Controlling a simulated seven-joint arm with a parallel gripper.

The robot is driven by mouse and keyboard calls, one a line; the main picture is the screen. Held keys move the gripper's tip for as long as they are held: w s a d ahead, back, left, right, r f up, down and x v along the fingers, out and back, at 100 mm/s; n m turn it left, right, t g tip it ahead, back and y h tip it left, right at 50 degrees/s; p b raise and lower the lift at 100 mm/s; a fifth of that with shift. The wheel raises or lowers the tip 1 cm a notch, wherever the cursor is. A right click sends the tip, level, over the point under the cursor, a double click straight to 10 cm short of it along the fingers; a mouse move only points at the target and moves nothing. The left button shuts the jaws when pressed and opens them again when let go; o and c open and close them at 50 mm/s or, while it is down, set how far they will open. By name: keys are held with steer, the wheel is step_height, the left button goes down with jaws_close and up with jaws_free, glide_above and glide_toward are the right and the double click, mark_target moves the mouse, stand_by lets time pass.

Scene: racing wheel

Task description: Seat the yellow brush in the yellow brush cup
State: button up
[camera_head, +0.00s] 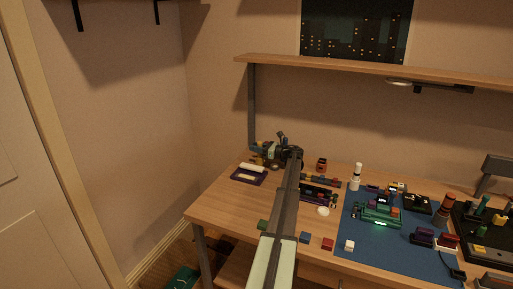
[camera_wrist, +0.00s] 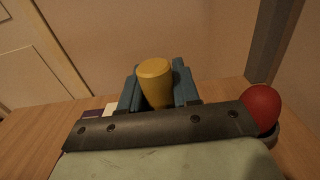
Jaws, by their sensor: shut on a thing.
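In the wrist view the rounded end of the yellow brush (camera_wrist: 154,82) stands up between the blue-grey fingers of my gripper (camera_wrist: 160,92). My gripper is shut on it. The lower part of the brush is hidden behind the fingers and the dark bar of the gripper. In the head view my gripper (camera_head: 283,148) is at the back left of the desk, and its details are too small and dark to read. I cannot make out the yellow brush cup in either view.
A red rounded thing (camera_wrist: 262,105) is close to the right of my gripper in the wrist view. A dark purple tray (camera_head: 238,178) lies to the left on the desk. A blue mat (camera_head: 385,245) with several small things fills the right side. A shelf (camera_head: 340,66) hangs above.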

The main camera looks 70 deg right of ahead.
steer(key=o, duration=1.1)
steer(key=shift+s, duration=0.1)
steer(key=s, duration=1.3)
steer(key=shift+s, duration=0.3)
